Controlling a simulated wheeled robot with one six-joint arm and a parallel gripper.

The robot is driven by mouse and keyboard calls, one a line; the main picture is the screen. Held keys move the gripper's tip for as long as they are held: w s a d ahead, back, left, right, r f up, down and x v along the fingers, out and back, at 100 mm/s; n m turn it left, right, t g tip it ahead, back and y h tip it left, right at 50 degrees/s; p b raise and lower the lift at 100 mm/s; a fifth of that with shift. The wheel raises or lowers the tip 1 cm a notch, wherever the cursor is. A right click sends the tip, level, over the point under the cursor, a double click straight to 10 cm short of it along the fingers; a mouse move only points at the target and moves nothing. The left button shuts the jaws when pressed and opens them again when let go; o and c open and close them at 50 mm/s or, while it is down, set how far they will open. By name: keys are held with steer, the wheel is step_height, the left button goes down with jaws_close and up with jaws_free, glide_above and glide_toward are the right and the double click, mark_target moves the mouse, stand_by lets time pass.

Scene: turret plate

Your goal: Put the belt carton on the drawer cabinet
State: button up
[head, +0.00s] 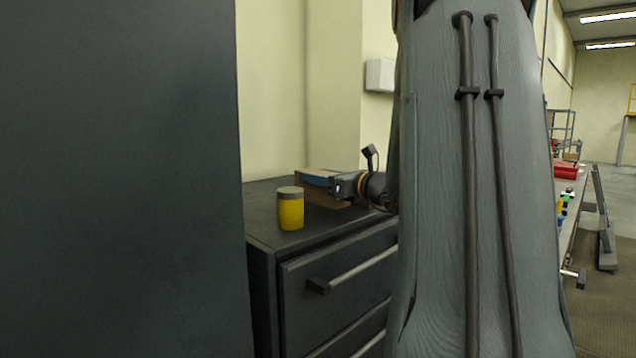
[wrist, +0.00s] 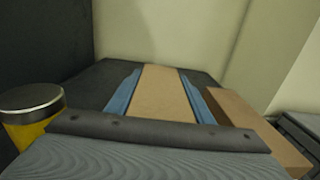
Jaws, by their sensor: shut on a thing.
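The belt carton (head: 318,189) is a brown cardboard box at the cabinet's top, behind the yellow jar in the head view. My gripper (head: 325,182) is shut on it, with blue fingers along the box. In the wrist view the carton (wrist: 163,95) lies between the two blue fingers of my gripper (wrist: 162,85), and a brown part shows at right. The drawer cabinet (head: 262,222) is dark grey with bar handles; its dark top (wrist: 85,90) shows around the carton in the wrist view. I cannot tell whether the carton touches the top.
A yellow jar with a grey lid (head: 291,210) stands on the cabinet near its front left; it also shows at left in the wrist view (wrist: 30,108). A tall dark panel (head: 120,180) fills the left of the head view. A bench with a red box (head: 566,171) is at right.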

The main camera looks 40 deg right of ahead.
steer(key=shift+f, duration=1)
steer(key=shift+f, duration=0.1)
steer(key=o, duration=1.3)
steer(key=shift+s, duration=0.1)
steer(key=s+b, duration=0.1)
steer(key=s, duration=0.3)
steer(key=s+d, duration=0.1)
steer(key=s, duration=0.2)
steer(key=s+b, duration=0.1)
steer(key=s, duration=0.3)
steer(key=shift+s+d+b, duration=0.35)
